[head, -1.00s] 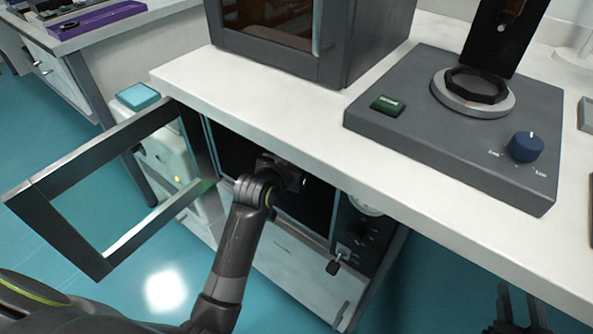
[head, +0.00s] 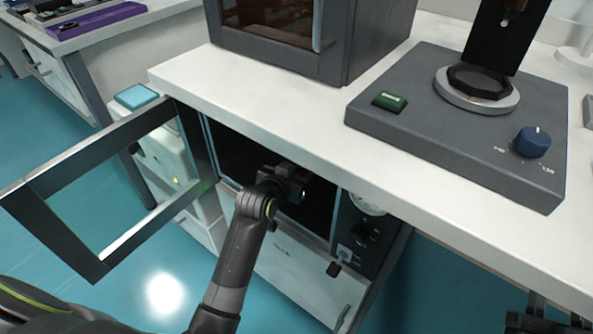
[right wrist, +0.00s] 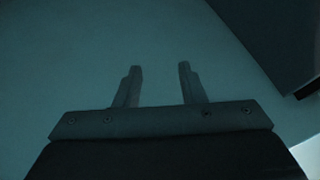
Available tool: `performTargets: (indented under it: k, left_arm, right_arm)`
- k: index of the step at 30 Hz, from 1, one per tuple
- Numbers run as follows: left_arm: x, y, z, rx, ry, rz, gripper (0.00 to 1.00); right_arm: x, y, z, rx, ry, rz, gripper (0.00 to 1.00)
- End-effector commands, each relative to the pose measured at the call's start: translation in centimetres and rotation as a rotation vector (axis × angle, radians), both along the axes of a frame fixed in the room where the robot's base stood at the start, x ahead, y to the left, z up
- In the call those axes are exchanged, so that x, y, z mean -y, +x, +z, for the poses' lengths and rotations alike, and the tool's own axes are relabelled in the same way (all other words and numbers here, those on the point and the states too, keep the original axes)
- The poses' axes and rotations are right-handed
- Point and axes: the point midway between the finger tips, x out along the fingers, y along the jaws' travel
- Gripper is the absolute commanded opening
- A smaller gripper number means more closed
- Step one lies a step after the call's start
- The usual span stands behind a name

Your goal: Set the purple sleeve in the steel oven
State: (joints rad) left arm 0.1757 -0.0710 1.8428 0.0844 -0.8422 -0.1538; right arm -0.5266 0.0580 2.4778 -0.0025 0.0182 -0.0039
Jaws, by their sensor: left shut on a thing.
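The steel oven (head: 352,225) stands under the white bench, with a dark chamber. Its framed door (head: 55,240) is swung open to the left. My left gripper (head: 290,185) is at the oven's opening, its wrist in front of the dark chamber. Its fingertips are hard to make out. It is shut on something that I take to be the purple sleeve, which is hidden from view. My right gripper (right wrist: 160,75) is open and empty in the right wrist view. In the head view it shows only at the bottom right edge (head: 545,312).
On the white bench (head: 300,112) stand a dark glass-fronted box (head: 270,50) and a grey instrument (head: 450,150) with a blue knob. A pale unit with a teal top (head: 136,96) stands behind the open door. A purple tray (head: 95,20) lies on another table.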

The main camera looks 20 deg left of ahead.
Motion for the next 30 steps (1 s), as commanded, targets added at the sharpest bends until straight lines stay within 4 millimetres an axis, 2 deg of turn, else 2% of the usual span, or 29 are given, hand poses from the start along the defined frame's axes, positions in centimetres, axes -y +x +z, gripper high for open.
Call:
performTargets:
  k: [1,6,17,23,30]
  left_arm:
    - [0.0,0.0,-0.1,-0.001,0.000,0.000,0.56]
    - [0.0,0.0,-0.1,0.000,0.000,0.000,0.75]
    - [0.0,-0.1,0.3,-0.001,-0.001,0.000,0.75]
    - [-0.2,-1.2,0.8,-0.001,-0.001,0.000,0.75]
    - [-0.5,-3.0,1.5,-0.001,0.000,0.001,0.75]
  right_arm:
    - [0.0,0.0,0.0,0.000,0.000,0.000,0.36]
    - [0.0,0.0,0.0,0.000,0.000,0.000,0.36]
    - [0.0,0.0,0.0,-0.002,0.001,0.000,0.36]
    - [0.4,0.6,-2.6,-0.152,0.039,-0.006,0.36]
    - [0.6,0.7,-6.8,-0.383,0.095,-0.008,0.36]
